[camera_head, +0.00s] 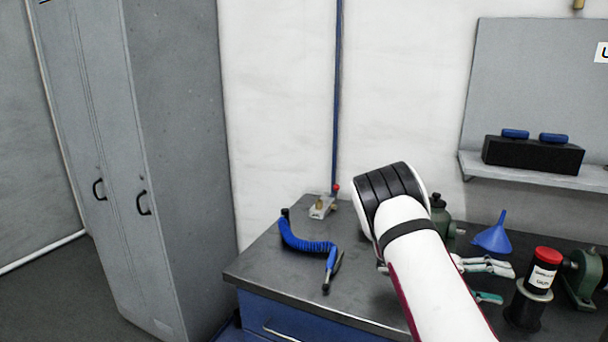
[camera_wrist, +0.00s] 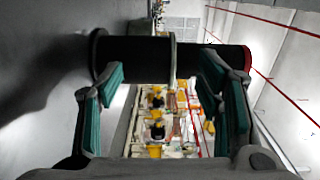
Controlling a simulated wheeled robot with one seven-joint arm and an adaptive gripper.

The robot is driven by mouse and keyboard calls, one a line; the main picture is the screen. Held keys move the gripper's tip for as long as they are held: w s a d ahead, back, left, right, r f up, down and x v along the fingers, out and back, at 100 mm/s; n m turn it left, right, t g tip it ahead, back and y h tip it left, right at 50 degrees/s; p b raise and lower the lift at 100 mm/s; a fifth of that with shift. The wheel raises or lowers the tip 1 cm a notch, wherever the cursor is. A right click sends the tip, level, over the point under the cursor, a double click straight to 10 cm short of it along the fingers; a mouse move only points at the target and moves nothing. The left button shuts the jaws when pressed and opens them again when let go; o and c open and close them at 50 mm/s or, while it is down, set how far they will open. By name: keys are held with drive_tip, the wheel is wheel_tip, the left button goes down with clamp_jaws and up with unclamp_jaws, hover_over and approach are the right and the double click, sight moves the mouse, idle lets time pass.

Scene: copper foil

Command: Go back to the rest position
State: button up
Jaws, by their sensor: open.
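My gripper (camera_head: 506,284) shows in the head view to the right of my forearm, its two fingers with teal pads pointing right. In the wrist view my gripper (camera_wrist: 165,82) is open, its fingers wide apart with nothing clamped between the pads. A black spool-like holder (camera_head: 523,311) with a red-capped, labelled can (camera_head: 544,270) on top stands just beyond the fingertips in the head view. In the wrist view the dark holder (camera_wrist: 137,58) lies sideways across the picture beyond the fingers. I cannot tell whether the fingertips touch it. My arm hides the gripper's rear.
A blue funnel (camera_head: 493,237) and a green machine (camera_head: 583,279) are close by on the dark bench (camera_head: 275,262). A blue coiled hose (camera_head: 305,243) lies at the left. A shelf (camera_head: 535,172) with a black box is behind; grey lockers (camera_head: 178,150) stand left.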

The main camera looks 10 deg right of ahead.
drive_tip(key=shift+s+a+r+m+y, duration=0.3)
drive_tip(key=shift+s+r+m+y, duration=0.05)
drive_tip(key=shift+r+m, duration=0.2)
drive_tip(key=shift+s+a+r+m+y, duration=0.25)
drive_tip(key=shift+s+r+m+y, duration=0.1)
drive_tip(key=shift+r+m, duration=0.2)
drive_tip(key=s+a+r+m+t+y+p, duration=0.2)
drive_tip(key=s+a+r+m+t+y, duration=0.5)
drive_tip(key=s+a+m, duration=0.5)
drive_tip(key=s+a+r+m+t+y+p, duration=0.3)
drive_tip(key=s+a+r+m+t+y, duration=0.3)
drive_tip(key=s+a+r+m, duration=0.6)
drive_tip(key=shift+s+a+r+m+t+y, duration=0.2)
drive_tip(key=shift+s+a+m+t+y, duration=0.3)
drive_tip(key=shift+a+m, duration=1.9)
drive_tip(key=shift+a+n, duration=0.55)
drive_tip(key=shift+n, duration=0.05)
